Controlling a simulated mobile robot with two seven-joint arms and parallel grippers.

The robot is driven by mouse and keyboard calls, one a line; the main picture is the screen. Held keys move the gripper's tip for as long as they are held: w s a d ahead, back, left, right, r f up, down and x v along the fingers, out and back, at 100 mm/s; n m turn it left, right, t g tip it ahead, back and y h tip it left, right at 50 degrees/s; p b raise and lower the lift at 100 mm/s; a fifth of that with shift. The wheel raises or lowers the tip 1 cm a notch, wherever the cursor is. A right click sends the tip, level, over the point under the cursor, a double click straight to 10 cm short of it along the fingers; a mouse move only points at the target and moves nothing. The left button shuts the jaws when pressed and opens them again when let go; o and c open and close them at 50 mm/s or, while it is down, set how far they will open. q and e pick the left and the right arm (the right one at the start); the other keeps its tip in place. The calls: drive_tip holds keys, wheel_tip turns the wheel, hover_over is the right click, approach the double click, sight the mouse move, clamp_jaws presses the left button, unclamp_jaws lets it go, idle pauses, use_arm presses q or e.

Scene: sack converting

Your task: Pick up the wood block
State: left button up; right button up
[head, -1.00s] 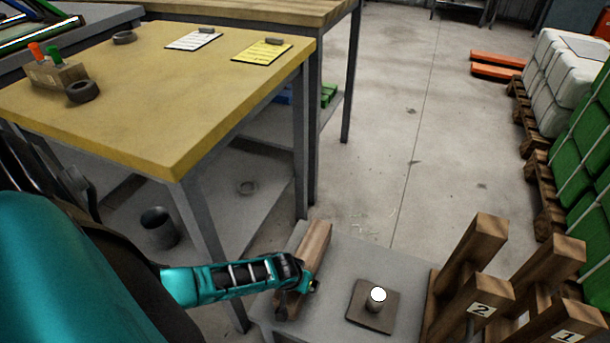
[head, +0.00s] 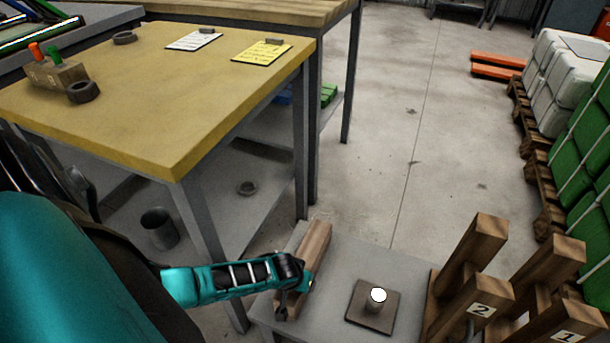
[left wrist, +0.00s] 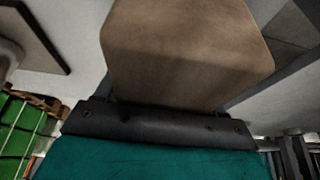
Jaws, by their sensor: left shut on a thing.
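The wood block (head: 316,243) is a long brown bar along the left edge of the low grey table (head: 340,262). I cannot tell whether it rests on the top or is just clear of it. My left gripper (head: 295,290) is shut on the block near its front end, and the arm and fingers hide part of it. In the left wrist view the block (left wrist: 186,50) fills the upper middle, close against the dark gripper body. My right gripper is in neither view.
On the low table, a square plate (head: 362,318) with a white-topped peg (head: 377,298) stands right of the block. Wooden posts numbered 2 (head: 480,309) and 1 (head: 567,336) stand further right. A yellow-topped workbench (head: 190,90) rises at the left.

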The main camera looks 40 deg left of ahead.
use_arm(q)
drive_tip(key=shift+c, duration=1.4)
drive_tip(key=shift+w, duration=0.1)
drive_tip(key=shift+r, duration=0.1)
drive_tip(key=shift+r, duration=0.1)
